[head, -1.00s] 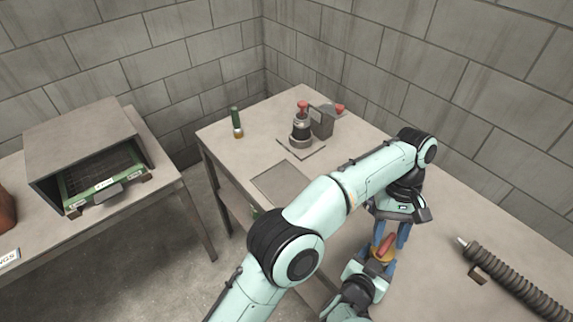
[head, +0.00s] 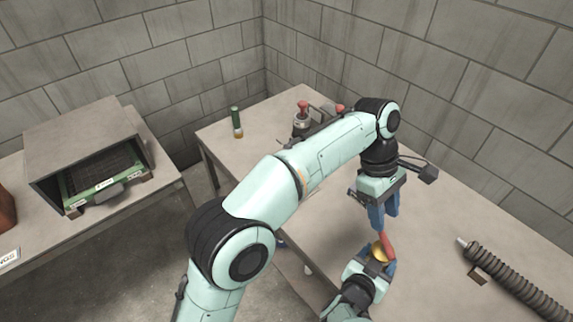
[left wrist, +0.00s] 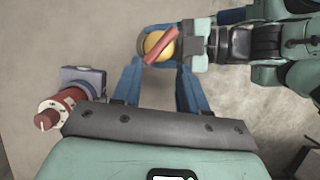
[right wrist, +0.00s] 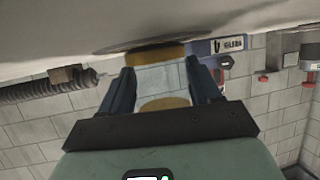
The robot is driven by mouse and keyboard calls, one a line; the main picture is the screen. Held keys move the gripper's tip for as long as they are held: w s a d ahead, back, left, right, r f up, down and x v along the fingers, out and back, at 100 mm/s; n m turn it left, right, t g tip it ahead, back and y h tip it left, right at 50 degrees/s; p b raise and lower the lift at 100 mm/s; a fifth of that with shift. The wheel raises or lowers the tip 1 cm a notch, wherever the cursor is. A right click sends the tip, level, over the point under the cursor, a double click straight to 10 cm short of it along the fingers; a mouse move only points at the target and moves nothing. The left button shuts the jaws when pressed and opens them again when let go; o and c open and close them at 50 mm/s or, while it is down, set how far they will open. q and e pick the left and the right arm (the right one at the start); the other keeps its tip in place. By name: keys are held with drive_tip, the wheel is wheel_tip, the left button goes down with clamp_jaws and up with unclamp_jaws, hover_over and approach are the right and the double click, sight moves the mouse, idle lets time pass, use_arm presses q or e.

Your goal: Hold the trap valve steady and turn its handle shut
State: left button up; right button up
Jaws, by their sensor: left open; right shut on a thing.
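The trap valve (head: 379,252) has a yellow brass-like end and a red handle (head: 388,243). My right gripper (head: 384,264) is shut on its body above the table. In the right wrist view the clear valve body (right wrist: 162,78) with yellow ends sits between the fingers (right wrist: 160,85). My left gripper (head: 385,222) is open and empty just above the handle, fingers pointing down. In the left wrist view the handle (left wrist: 162,46) lies slantwise across the round yellow end (left wrist: 152,41), beyond my open left fingers (left wrist: 158,68). The handle is hidden in the right wrist view.
A red-topped device (head: 301,122) stands at the table's back, partly behind my left arm. A green tube (head: 236,122) stands left of it. A ribbed hose (head: 515,287) lies at right. A box with a green-framed tray (head: 105,192) is on the left table.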

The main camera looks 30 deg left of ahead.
use_arm(q)
drive_tip(key=s+v, duration=0.1)
drive_tip(key=v, duration=0.4)
drive_tip(key=w+a+f+t+y, duration=0.1)
drive_tip(key=a+f, duration=0.3)
drive_tip(key=a, duration=0.4)
drive_tip(key=w+a+f+t+y, duration=0.1)
drive_tip(key=w+a+f+y, duration=0.3)
drive_tip(key=a, duration=0.5)
drive_tip(key=w+a+f+t+y, duration=0.1)
drive_tip(key=w+a+f+y, duration=0.1)
drive_tip(key=a+f, duration=0.3)
drive_tip(key=a, duration=0.4)
drive_tip(key=shift+w+a+n+t+y, duration=0.15)
drive_tip(key=shift+n+t+y, duration=0.15)
wheel_tip(320, 180, up, 12)
drive_tip(key=m+g+h, duration=0.2)
drive_tip(key=m+h, duration=0.1)
drive_tip(key=m, duration=0.4)
hover_over(387, 243)
wheel_tip(387, 243, down, 11)
drive_tip(key=shift+f, duration=0.1)
